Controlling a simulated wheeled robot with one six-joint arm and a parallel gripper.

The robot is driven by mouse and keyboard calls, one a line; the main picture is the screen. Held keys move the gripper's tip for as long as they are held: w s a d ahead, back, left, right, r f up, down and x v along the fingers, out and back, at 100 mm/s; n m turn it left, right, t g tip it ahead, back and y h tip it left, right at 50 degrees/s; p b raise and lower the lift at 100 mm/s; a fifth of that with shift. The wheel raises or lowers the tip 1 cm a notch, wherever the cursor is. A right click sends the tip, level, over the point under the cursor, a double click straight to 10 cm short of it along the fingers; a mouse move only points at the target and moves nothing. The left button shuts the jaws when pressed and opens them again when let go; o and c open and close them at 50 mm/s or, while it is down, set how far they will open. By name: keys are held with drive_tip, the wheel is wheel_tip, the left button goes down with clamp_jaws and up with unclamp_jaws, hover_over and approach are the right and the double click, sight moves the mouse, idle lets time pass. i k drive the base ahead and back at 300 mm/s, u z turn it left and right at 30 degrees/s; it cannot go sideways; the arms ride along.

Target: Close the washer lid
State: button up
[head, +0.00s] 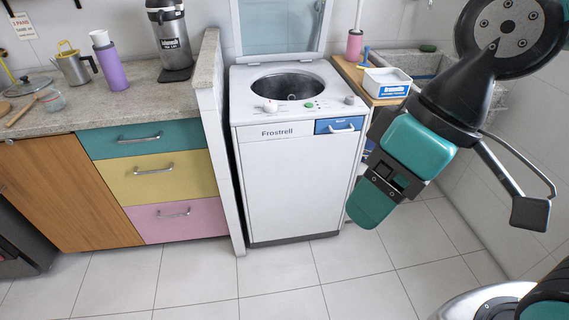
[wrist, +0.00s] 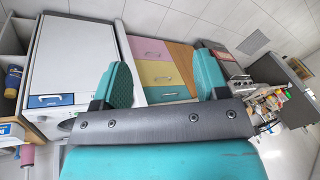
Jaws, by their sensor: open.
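The white washer (head: 295,185) stands in the middle of the head view, with its round drum opening (head: 288,86) uncovered on top. Its lid (head: 280,28) is raised at the back, with a pale frame and a glassy panel; its upper edge is cut off by the picture. My gripper (head: 385,178) is open and empty, in front and to the right of the washer, below its top and apart from the lid. The wrist view shows the washer front (wrist: 75,55) at left, beyond my spread gripper fingers (wrist: 163,76); the lid cannot be made out there.
A counter (head: 100,95) with drawers stands left of the washer, behind a narrow stone partition (head: 208,85). The tiled floor (head: 280,280) in front is clear.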

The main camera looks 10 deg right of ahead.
sight(255, 59)
drive_tip(key=z, duration=0.5)
drive_tip(key=i, duration=2.05)
drive_tip(key=u, duration=0.85)
